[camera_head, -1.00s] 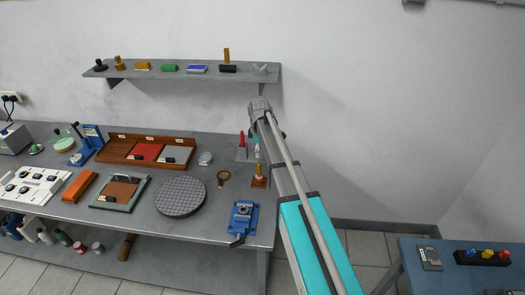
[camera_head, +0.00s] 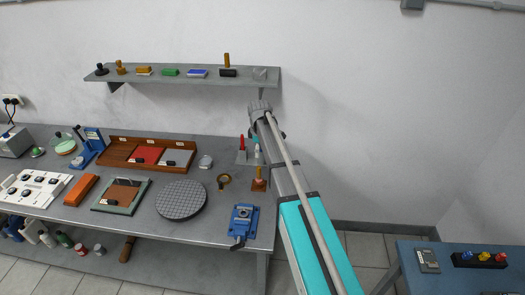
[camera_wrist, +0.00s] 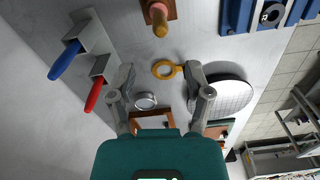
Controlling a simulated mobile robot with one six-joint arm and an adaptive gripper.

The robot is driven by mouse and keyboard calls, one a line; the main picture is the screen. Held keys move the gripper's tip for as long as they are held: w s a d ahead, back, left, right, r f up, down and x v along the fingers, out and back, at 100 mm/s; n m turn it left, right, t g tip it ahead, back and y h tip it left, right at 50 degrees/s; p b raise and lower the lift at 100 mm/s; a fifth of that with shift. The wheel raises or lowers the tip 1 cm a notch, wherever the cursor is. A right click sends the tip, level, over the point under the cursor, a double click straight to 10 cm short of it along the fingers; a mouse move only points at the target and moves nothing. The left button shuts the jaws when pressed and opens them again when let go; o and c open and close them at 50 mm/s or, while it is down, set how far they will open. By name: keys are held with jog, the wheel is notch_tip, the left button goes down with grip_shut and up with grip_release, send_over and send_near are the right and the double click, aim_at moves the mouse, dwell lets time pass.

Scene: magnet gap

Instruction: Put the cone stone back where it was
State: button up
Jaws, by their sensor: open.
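I cannot tell for certain which thing is the cone stone. The likeliest is a tapered orange piece (camera_head: 259,172) standing upright on a brown base (camera_head: 258,185) near the table's right end. It also shows at the top of the wrist view (camera_wrist: 159,20), with a pinkish part by the base. My gripper (camera_head: 260,108) is above the back right of the table, in front of the wall. In the wrist view my gripper (camera_wrist: 160,82) is open, with nothing held between its fingers. The tapered piece lies beyond the fingertips, apart from them.
A red-handled tool (camera_wrist: 95,95) and a blue-handled tool (camera_wrist: 65,60) sit in grey holders left of my fingers. A yellow ring (camera_wrist: 167,69) and a round tin (camera_wrist: 145,101) lie below. A blue vise (camera_head: 240,220) and round grid plate (camera_head: 181,200) are near. A wall shelf (camera_head: 180,77) holds several pieces.

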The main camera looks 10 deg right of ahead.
jog(key=s+d+m, duration=0.1)
jog(key=s+m, duration=1.1)
jog(key=s, duration=1.6)
jog(key=shift+s+m, duration=0.3)
jog(key=shift+s, duration=0.05)
jog(key=shift+c, duration=0.2)
